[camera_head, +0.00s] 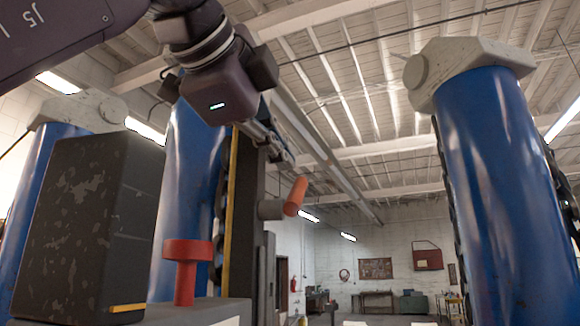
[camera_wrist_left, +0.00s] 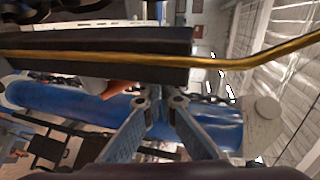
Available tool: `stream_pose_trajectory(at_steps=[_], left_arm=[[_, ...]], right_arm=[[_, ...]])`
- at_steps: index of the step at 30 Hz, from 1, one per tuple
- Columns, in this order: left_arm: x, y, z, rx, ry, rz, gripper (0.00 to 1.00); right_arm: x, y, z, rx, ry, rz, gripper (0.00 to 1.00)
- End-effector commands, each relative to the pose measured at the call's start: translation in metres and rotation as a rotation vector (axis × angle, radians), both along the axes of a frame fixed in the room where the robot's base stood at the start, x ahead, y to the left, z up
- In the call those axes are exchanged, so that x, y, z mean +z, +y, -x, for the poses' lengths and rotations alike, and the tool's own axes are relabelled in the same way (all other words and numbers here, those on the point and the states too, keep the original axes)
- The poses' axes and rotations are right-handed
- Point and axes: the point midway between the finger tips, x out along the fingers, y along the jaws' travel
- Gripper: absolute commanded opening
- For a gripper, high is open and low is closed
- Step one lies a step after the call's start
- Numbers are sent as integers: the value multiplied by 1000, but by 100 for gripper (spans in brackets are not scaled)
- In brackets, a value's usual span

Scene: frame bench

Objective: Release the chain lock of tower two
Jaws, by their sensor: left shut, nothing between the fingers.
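An orange-red handle (camera_head: 295,196) sticks out from a grey stub on a dark upright post beside a blue tower (camera_head: 185,185). Which tower is number two cannot be read. My left gripper (camera_head: 283,150) comes down from the top left, its shut, empty fingers above the handle and apart from it. In the left wrist view the fingers (camera_wrist_left: 160,103) point toward the scene, with an orange part (camera_wrist_left: 120,87) to their left. A dark chain (camera_wrist_left: 208,98) lies beyond them, along a blue tower (camera_wrist_left: 60,100). My right gripper is not seen.
A dark scuffed box (camera_head: 85,225) and a red knob (camera_head: 187,265) stand at the lower left. Another blue tower (camera_head: 490,180) rises at the right. A yellow pipe (camera_wrist_left: 120,55) runs along a black beam close to my left fingers. Open air lies right of the handle.

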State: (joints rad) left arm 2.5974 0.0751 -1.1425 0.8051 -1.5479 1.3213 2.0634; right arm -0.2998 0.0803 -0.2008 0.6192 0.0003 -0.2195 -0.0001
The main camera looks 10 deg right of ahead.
Motion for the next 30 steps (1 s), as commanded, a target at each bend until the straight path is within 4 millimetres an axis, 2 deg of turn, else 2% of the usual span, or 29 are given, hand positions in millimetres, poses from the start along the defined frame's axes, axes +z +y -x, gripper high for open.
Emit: stream_pose_trajectory(at_steps=[6, 12, 17, 30], left_arm=[[13, 28, 38, 1, -3, 1, 0], [19, 42, 59, 1, -1, 0, 0], [20, 46, 65, 1, 0, 1, 0], [20, 46, 64, 1, 0, 1, 0]], right_arm=[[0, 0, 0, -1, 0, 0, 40], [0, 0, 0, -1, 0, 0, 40], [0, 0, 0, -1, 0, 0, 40], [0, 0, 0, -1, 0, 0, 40]])
